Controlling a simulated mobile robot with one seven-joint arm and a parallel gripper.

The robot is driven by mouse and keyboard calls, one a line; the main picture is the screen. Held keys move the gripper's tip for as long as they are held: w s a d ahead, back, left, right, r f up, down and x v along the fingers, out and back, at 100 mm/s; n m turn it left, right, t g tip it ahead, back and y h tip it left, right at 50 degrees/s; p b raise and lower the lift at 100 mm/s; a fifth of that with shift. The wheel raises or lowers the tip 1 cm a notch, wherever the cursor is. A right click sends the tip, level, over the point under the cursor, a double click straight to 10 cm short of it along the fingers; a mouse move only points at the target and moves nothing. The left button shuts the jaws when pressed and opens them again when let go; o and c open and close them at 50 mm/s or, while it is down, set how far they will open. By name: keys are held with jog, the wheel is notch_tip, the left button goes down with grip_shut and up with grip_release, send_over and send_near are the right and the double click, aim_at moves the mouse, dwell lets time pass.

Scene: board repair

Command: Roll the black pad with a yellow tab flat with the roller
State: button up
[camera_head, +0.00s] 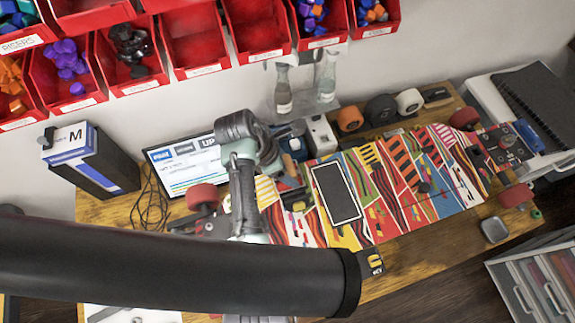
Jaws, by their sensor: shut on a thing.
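A black rectangular pad (337,192) with a pale border lies flat on the colourful striped board (427,188), left of the board's middle. I cannot make out a yellow tab on it. My gripper (290,184) is just left of the pad, apart from it and low over the board's left part. It is shut on a dark object with some yellow, which seems to be the roller (296,199). My wrist hides part of the gripper, and the roller's shape is too small to tell clearly.
The board lies on a wooden table (415,257) with red wheels beside it. A small black-and-yellow item (375,262) lies at its front edge. A monitor (187,165), bottles (284,92) and loose wheels (381,108) stand behind. Red bins (194,42) hang above.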

jog(key=shift+f, duration=0.2)
jog(key=s+p, duration=0.1)
jog(key=s+d+p, duration=0.1)
jog(key=shift+s+r+p, duration=0.1)
jog(key=shift+r+p, duration=0.05)
jog(key=shift+p, duration=0.2)
jog(key=shift+s+d+f+p, duration=0.1)
jog(key=shift+s+d+p, duration=0.15)
jog(key=shift+s+p, duration=0.45)
jog(key=shift+s+d+f+p, duration=0.1)
jog(key=shift+s+d+p, duration=0.1)
jog(key=shift+s+p, duration=0.5)
jog(key=shift+w+a+f+b, duration=0.15)
jog(key=shift+w+b, duration=0.3)
jog(key=shift+w+a+r+b, duration=0.1)
jog(key=shift+w+a+b, duration=0.25)
jog(key=shift+w, duration=0.4)
jog(key=shift+w+a+r+b, duration=0.1)
jog(key=shift+w+b, duration=0.4)
jog(key=shift+w, duration=0.2)
jog(key=shift+w+a+b, duration=0.25)
jog(key=shift+w+b, duration=0.15)
jog(key=shift+w, duration=0.35)
jog(key=shift+r, duration=0.1)
jog(key=shift+s, duration=0.1)
